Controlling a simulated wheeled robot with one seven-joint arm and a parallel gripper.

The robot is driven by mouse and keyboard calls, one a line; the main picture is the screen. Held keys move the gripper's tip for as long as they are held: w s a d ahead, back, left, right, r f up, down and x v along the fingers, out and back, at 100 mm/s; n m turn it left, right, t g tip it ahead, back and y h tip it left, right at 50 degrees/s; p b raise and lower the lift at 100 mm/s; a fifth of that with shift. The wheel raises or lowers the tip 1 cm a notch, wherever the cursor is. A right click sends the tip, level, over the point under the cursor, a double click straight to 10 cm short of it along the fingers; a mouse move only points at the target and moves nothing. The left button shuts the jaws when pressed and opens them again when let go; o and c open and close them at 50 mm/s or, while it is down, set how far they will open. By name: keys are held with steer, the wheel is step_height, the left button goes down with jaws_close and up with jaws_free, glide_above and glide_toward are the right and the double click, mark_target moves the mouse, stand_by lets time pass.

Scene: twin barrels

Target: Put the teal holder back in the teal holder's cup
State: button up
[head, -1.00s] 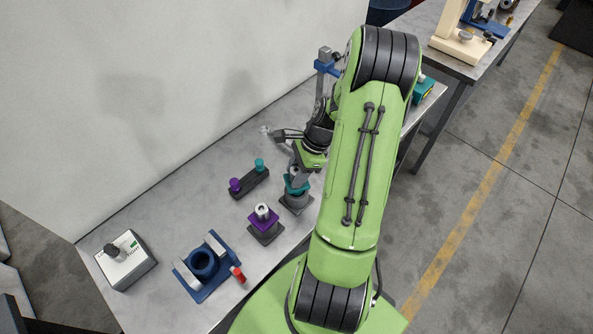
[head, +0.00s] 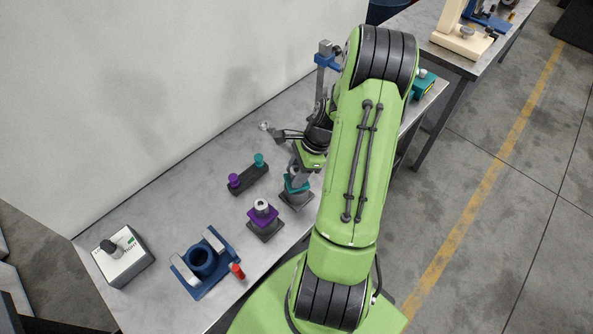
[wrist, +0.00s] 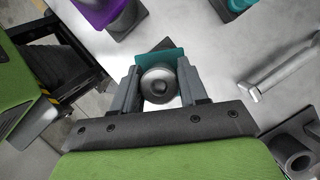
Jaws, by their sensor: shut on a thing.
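The teal holder (head: 297,184) has a teal plate and a metal top. It is over a dark square block with a grey cup (head: 297,200) near the table's front edge. My gripper (head: 299,172) is above it, partly hidden by my arm. In the wrist view my gripper's fingers (wrist: 158,70) are shut on both sides of the holder's round metal top (wrist: 158,86). The teal plate (wrist: 172,58) shows beyond them, with a dark block corner (wrist: 163,43) behind it. I cannot tell whether the holder is seated in the cup or just above it.
A purple holder (head: 263,214) stands on its own dark block close by. A dark bar (head: 249,180) with purple and teal knobs lies behind. A blue fixture (head: 203,264), a red cylinder (head: 237,271) and a knobbed box (head: 123,262) are to the left. A grey post (head: 324,70) stands behind my gripper.

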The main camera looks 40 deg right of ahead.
steer(key=shift+f+b, duration=0.35)
steer(key=shift+f, duration=0.2)
steer(key=o, duration=1.3)
steer(key=shift+o, duration=0.2)
steer(key=p+v, duration=0.2)
steer(key=v, duration=1.4)
steer(key=shift+p, duration=0.4)
steer(key=shift+f, duration=0.15)
